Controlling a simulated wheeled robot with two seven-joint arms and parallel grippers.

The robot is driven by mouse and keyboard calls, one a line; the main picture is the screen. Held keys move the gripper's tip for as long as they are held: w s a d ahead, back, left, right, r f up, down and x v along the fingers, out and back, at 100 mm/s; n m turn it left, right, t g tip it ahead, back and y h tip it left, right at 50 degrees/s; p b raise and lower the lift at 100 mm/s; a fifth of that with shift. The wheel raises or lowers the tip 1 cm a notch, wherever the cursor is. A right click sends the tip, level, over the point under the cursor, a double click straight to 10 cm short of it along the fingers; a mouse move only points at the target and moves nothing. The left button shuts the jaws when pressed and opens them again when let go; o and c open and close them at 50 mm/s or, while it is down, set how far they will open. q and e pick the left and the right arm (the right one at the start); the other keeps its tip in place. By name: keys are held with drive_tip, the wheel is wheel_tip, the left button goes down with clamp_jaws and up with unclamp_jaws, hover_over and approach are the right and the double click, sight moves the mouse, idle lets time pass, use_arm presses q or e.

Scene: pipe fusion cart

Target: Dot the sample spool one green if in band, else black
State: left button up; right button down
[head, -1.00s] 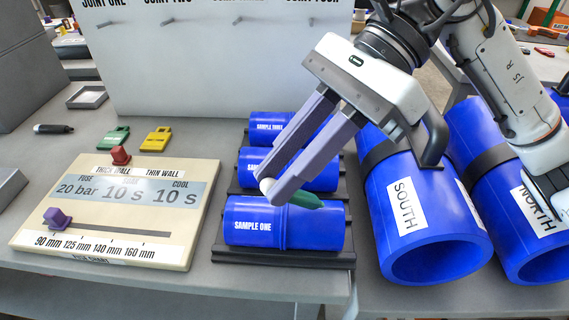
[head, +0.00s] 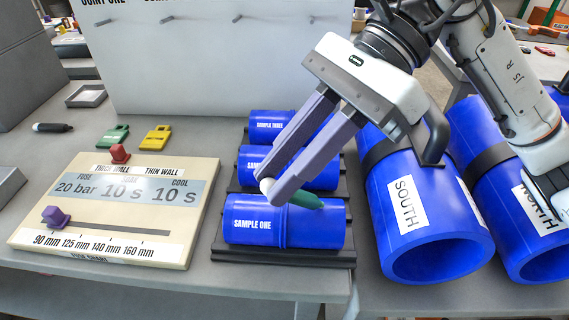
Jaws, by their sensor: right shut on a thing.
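The blue spool labelled SAMPLE ONE (head: 255,226) lies in the front place of a black rack (head: 285,256). My right gripper (head: 275,194) is shut on a green marker (head: 307,200) with a white end. The marker lies nearly level just over the top of sample one, its green end to the right; I cannot tell whether it touches. No dot shows on the visible side of the spool. A black marker (head: 52,128) lies at the left of the table. The chart board (head: 195,215) shows 20 bar, 10 s and 10 s. My left gripper is out of view.
SAMPLE TWO (head: 250,160) and SAMPLE THREE (head: 266,125) lie behind in the rack. A green tag (head: 113,137), a yellow tag (head: 156,139) and a grey tray (head: 87,96) lie at the left.

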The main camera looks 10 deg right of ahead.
drive_tip(key=shift+r, duration=0.1)
idle(0.4)
drive_tip(key=shift+r+p, duration=2.3)
drive_tip(key=shift+r, duration=1.15)
drive_tip(key=shift+f, duration=0.1)
